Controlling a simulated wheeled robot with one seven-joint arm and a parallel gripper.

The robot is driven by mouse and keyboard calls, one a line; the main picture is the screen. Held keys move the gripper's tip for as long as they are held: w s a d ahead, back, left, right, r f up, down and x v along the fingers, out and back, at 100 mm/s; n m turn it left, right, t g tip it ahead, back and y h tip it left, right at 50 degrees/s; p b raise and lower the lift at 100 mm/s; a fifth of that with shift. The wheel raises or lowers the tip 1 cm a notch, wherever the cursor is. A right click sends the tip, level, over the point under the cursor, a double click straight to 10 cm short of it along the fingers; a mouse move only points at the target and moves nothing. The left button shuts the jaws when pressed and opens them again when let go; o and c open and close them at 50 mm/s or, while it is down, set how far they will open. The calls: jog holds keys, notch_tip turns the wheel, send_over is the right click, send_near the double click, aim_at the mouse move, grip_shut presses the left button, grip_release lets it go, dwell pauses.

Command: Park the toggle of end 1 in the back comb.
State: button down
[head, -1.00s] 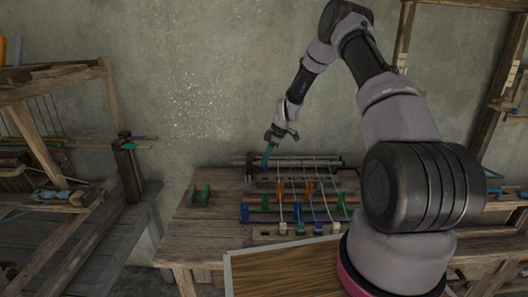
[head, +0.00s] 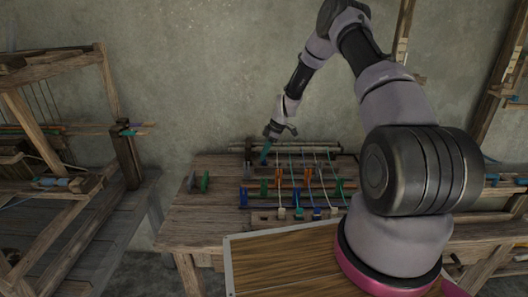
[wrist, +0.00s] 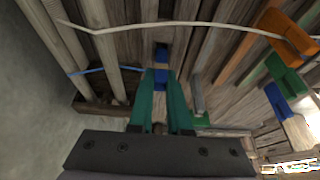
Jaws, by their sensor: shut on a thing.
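My gripper (head: 264,157) has teal fingers and is above the back left part of the small loom frame (head: 243,175) on the table. In the wrist view, the fingertips (wrist: 161,76) are shut on a small blue toggle (wrist: 161,56). A thin blue cord (wrist: 100,70) runs left from the fingertips. The toggle is just above the wooden slats; whether it touches them I cannot tell. The back comb is not clearly distinguishable from the other bars at the back of the frame.
A pale cord (wrist: 200,24) crosses the top of the wrist view. Orange (wrist: 287,38), green (wrist: 285,75) and blue (wrist: 279,103) pieces stand to the right. Two upright green and grey pieces (head: 204,181) stand on the table's left; the tabletop around them is clear.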

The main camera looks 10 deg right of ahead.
jog(key=shift+f, duration=0.95)
jog(key=c, duration=0.8)
grip_release()
jog(key=shift+r, duration=0.1)
jog(key=v, duration=1)
jog(key=shift+d+r, duration=0.15)
jog(key=shift+r, duration=0.15)
